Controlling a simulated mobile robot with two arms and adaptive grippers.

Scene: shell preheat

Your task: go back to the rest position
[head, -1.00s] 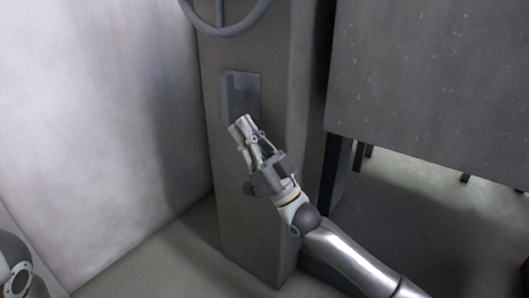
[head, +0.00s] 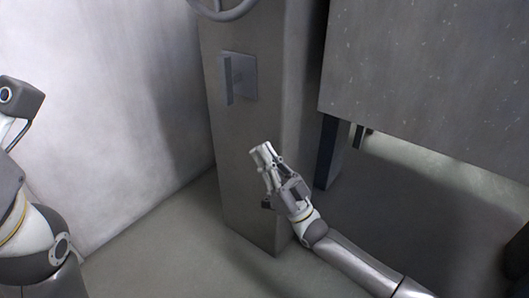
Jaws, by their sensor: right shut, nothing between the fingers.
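My right gripper (head: 262,149) is shut with nothing between its fingers. It points up and left in front of the grey pillar, below a small panel (head: 243,78) and apart from it. The panel has a raised plate or flap (head: 227,80) on its left side. My left arm is at the left edge of the picture, with its upper part cut off. Its gripper fingers do not show.
The grey pillar (head: 236,190) stands in the middle, with part of a handwheel (head: 226,14) at its top. A large grey box-like body (head: 425,85) on dark legs is at the right. A pale wall (head: 90,110) is at the left. Some floor is clear between wall and pillar.

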